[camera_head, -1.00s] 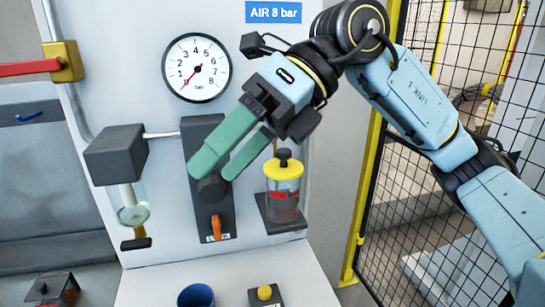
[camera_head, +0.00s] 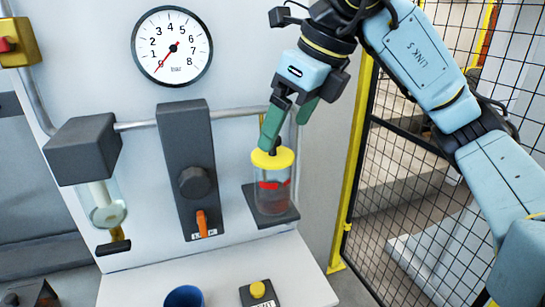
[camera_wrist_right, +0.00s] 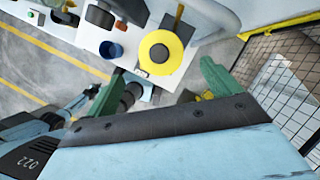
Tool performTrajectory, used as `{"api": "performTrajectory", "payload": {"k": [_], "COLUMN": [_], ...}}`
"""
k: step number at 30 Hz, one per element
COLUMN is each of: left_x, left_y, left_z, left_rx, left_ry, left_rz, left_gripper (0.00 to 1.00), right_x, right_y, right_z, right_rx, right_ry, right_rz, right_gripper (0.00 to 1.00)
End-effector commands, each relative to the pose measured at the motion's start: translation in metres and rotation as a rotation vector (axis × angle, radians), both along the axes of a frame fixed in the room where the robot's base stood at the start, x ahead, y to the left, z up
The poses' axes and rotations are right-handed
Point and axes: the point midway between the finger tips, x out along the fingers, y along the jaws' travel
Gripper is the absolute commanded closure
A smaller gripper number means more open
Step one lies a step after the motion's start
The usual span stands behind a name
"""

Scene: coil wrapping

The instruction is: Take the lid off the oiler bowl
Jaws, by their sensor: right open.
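The oiler bowl (camera_head: 271,196) is a clear cylinder with red marks, upright on a dark bracket. Its yellow lid (camera_head: 273,159) sits on top with a dark knob (camera_head: 274,150). My right gripper (camera_head: 285,136) is open and empty just above the lid, its green fingers pointing down. One finger overlaps the knob area in the head view, and I cannot tell if it touches. In the right wrist view, the round yellow lid (camera_wrist_right: 162,52) lies beyond the spread fingers, roughly centred between them.
A pressure gauge (camera_head: 172,47), a dark regulator block (camera_head: 190,170) and a filter with a clear bowl (camera_head: 103,205) are on the panel left of the oiler. A blue cup (camera_head: 184,297) and a yellow-button box (camera_head: 259,292) stand below. A mesh fence (camera_head: 400,160) is at right.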

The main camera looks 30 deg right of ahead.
Motion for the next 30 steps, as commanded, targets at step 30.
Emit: {"api": "performTrajectory", "payload": {"k": [30], "left_x": [0.003], "left_y": [0.000], "left_z": [0.005], "left_rx": [-0.001], "left_ry": [-0.005], "left_rz": [0.000], "left_gripper": [0.64], "right_x": [0.024], "right_y": [0.008], "right_z": [-0.049], "right_rx": [0.003], "right_ry": [-0.001], "right_rz": [0.001], "right_gripper": [0.47]}}
